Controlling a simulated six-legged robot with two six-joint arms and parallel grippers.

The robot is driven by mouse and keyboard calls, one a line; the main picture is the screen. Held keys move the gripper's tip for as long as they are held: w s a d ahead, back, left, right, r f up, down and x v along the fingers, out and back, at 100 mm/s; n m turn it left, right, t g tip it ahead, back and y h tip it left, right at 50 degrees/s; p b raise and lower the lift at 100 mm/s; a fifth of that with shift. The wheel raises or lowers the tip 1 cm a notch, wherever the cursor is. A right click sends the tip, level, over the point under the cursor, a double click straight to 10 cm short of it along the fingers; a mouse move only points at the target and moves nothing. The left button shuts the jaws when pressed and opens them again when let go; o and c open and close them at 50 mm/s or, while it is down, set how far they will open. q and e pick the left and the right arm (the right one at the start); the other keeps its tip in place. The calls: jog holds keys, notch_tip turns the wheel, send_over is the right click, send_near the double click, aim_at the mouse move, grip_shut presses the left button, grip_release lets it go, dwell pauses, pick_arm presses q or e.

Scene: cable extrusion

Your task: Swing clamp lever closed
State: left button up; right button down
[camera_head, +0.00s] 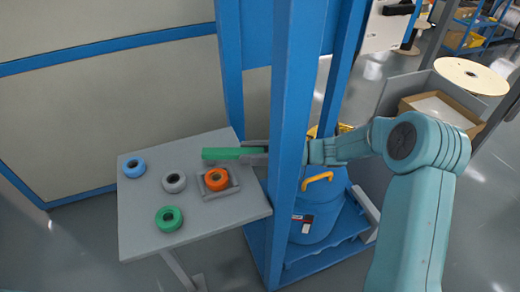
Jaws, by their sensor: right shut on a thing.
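A green bar (221,153), which looks like the clamp lever, lies level near the back right edge of the small grey table. My right gripper (254,153) is shut on the right end of this bar. My right arm comes in from the right, and a blue post hides part of it behind the gripper. An orange ring (216,180) sits in a grey holder (228,189) just in front of the bar. I cannot tell how the bar joins the holder. My left gripper is not in view.
Blue (134,168), grey (174,182) and green (168,218) rolls lie on the table (145,238). A blue post (290,120) stands close to my right arm. Behind it is a blue drum (318,205) with a yellow handle. A cardboard box (440,112) is at the right.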

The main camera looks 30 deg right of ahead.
jog(key=shift+s, duration=0.1)
dwell(0.3)
jog(key=c, duration=0.8)
grip_release()
jog(key=shift+c, duration=0.2)
jog(key=v, duration=1.6)
jog(key=shift+p, duration=0.35)
jog(key=shift+s, duration=0.1)
